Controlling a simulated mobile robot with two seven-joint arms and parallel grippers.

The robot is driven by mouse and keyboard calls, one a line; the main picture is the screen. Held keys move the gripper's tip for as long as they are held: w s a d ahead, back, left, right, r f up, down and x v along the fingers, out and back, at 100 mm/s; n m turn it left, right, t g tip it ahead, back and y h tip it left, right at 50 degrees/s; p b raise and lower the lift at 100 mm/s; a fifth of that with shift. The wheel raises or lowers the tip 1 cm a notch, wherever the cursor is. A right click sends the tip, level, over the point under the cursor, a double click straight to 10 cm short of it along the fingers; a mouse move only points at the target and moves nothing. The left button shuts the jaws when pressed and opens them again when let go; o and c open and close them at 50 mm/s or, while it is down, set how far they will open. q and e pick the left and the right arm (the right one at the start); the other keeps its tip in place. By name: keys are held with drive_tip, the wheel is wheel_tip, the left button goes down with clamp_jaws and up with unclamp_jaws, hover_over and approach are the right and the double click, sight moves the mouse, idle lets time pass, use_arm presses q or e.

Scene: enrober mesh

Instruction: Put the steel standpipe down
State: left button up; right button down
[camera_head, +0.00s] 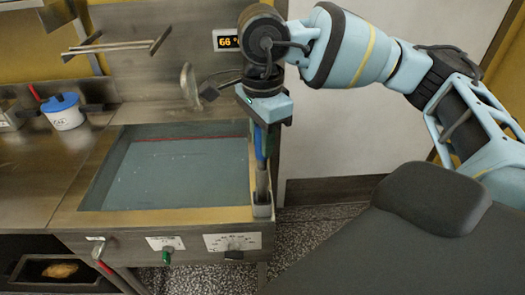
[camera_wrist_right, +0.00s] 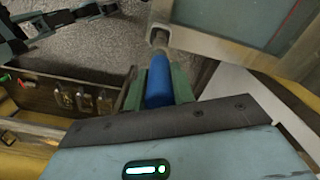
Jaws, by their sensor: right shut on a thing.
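The steel standpipe (camera_head: 261,184) is upright at the right front corner of the water-filled basin (camera_head: 100,190). Its upper part is a blue grip, which also shows in the right wrist view (camera_wrist_right: 158,82). My right gripper (camera_head: 266,135) points down and is shut on the blue grip, with a finger on each side. The pipe's lower end meets a small grey holder (camera_head: 262,211) at the basin's corner; I cannot tell whether it sits inside it or just in front or behind. My left gripper is not in the head view.
A tap (camera_head: 189,84) stands behind the basin. A blue-lidded white pot (camera_head: 63,111) stands on the steel counter at left. A dial and knobs (camera_head: 232,242) line the front panel, with a red-topped rod (camera_head: 105,267) near it. Speckled floor is open to the right.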

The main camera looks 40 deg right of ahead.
drive_tip(key=shift+f, duration=1.95)
drive_tip(key=c, duration=1.2)
unclamp_jaws()
wheel_tip(320, 180, up, 12)
drive_tip(key=shift+r, duration=0.15)
